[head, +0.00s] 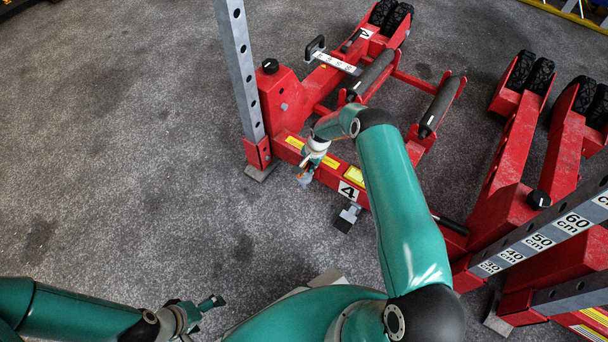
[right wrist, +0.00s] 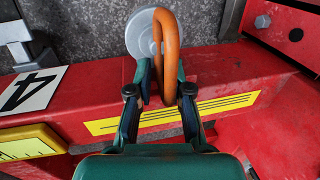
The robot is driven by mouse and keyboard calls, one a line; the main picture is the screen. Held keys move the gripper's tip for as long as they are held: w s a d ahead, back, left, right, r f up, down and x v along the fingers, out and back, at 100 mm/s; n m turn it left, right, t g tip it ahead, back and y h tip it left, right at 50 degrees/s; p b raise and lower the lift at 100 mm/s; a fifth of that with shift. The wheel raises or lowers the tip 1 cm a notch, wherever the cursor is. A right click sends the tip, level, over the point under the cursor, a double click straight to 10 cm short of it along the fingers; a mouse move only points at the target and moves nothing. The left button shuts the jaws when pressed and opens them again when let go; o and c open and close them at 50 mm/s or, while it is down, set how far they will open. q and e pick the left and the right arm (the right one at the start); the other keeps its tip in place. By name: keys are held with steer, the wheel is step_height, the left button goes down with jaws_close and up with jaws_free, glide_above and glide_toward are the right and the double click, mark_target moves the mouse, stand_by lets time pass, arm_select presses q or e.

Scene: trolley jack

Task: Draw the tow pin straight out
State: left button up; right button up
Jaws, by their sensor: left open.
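The tow pin (right wrist: 172,30) shows in the right wrist view as an orange ring handle beside a pale grey round disc, over the red beam. My right gripper (right wrist: 163,70) has its fingers on either side of the ring. Whether they press on it I cannot tell. In the head view my right gripper (head: 306,172) is low at the front red beam, right of the grey post, and mostly hides the pin. The pin's shaft is not visible. My left gripper (head: 214,303) is open and empty at the lower left, well away from the pin.
The red trolley jack (head: 285,103) has a grey holed post (head: 238,65), rollers and black wheels. A number 4 plate (head: 349,191) is on its beam. More red jacks (head: 507,155) with marked posts stand at right. The grey floor at left is clear.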

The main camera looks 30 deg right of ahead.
jaws_close()
steer(key=shift+r, duration=0.15)
steer(key=shift+w+a+r+p, duration=0.1)
steer(key=shift+r+p, duration=0.65)
steer(key=shift+r, duration=0.35)
steer(key=shift+w+r+p, duration=0.1)
steer(key=shift+r+p, duration=0.6)
steer(key=shift+r, duration=0.4)
steer(key=shift+r+p, duration=1.45)
steer(key=shift+r, duration=0.85)
steer(key=shift+s+r+p, duration=0.2)
steer(key=shift+r+p, duration=0.35)
steer(key=shift+r, duration=0.3)
steer(key=shift+r, duration=0.15)
steer(key=shift+r+p, duration=1.35)
steer(key=shift+r, duration=0.95)
